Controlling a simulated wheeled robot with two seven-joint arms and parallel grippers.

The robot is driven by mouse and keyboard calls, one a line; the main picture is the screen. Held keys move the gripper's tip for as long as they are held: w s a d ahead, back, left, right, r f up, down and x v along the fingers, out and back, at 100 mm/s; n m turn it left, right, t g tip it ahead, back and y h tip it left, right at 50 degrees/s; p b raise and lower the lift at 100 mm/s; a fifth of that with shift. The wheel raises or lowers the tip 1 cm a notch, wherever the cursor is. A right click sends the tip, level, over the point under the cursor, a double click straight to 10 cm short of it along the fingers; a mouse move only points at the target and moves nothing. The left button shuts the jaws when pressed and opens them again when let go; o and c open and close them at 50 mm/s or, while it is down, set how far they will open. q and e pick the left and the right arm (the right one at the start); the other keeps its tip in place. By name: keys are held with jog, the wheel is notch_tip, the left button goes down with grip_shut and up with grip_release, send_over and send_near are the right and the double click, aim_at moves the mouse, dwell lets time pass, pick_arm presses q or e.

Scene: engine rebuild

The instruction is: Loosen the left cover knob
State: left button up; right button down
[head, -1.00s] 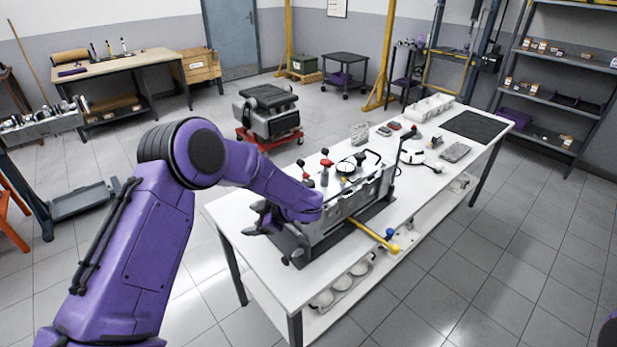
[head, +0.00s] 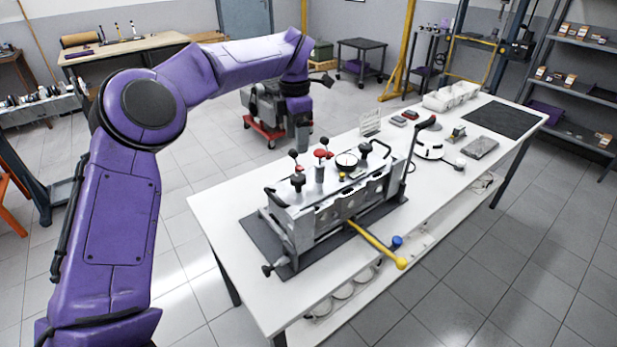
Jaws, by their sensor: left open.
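The engine fixture (head: 318,222) is a grey metal block on a dark mat on the white bench. Black knobs stand on its top cover: one near the left end (head: 297,183) and one near the right end (head: 365,150). The left one seems to be the left cover knob; its tightness cannot be told. My right gripper is out of view.
Red and black levers (head: 324,153) and a round gauge (head: 346,161) rise from the cover. A yellow-handled bar (head: 380,245) sticks out over the bench's front edge. A white device (head: 430,145) sits to the right. An engine on a red cart (head: 262,128) stands behind the bench.

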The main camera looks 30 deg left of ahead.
aim_at(298, 177)
pick_arm(q)
notch_tip(298, 177, down, 11)
jog(key=shift+d+f+p, duration=0.1)
jog(key=shift+f+p, duration=0.1)
jog(key=shift+p, duration=0.35)
jog(key=c, duration=1.1)
jog(key=shift+o, duration=0.2)
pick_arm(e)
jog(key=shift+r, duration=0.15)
